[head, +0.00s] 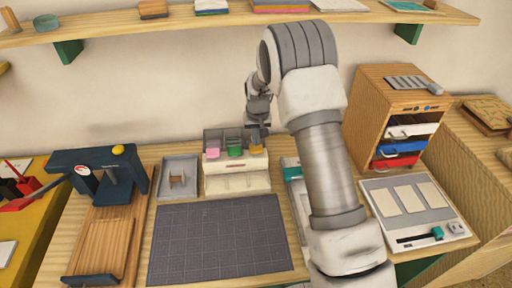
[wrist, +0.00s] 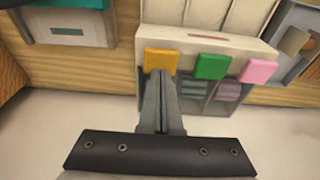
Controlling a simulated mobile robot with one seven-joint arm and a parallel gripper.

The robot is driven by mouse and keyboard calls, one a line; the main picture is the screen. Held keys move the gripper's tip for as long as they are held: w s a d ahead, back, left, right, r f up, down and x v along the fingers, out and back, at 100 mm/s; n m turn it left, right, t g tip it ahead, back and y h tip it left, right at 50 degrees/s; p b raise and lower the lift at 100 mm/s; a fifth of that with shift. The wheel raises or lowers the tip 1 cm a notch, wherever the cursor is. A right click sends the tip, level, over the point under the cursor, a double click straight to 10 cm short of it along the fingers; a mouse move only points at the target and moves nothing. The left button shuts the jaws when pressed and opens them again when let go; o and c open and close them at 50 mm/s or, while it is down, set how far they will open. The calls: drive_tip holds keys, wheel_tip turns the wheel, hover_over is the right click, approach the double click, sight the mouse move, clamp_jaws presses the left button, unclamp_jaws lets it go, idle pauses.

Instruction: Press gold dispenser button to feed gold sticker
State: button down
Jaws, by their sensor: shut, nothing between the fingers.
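The sticker dispenser (head: 237,178) is a cream box at the back of the table, and it also shows in the wrist view (wrist: 205,42). It has a gold button (wrist: 160,61), a green button (wrist: 212,66) and a pink button (wrist: 258,71). In the head view the gold button (head: 257,149) is partly hidden by my gripper (head: 258,133). In the wrist view the closed, empty fingertips of my gripper (wrist: 161,72) are at the gold button's lower edge. I cannot tell whether they touch it. No sticker is visible in the dispenser's front trays.
A dark gridded mat (head: 220,240) lies in front of the dispenser. A grey tray with a spool (head: 178,180) stands left of it, and a dark blue press (head: 100,172) further left. A wooden drawer cabinet (head: 372,110) stands at the right. A shelf (head: 228,18) runs above.

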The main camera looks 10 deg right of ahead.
drive_tip(key=shift+f+b, duration=1.05)
drive_tip(key=shift+f, duration=0.4)
drive_tip(key=shift+r, duration=0.2)
drive_tip(key=shift+r+p, duration=1.85)
drive_tip(key=shift+r, duration=1.55)
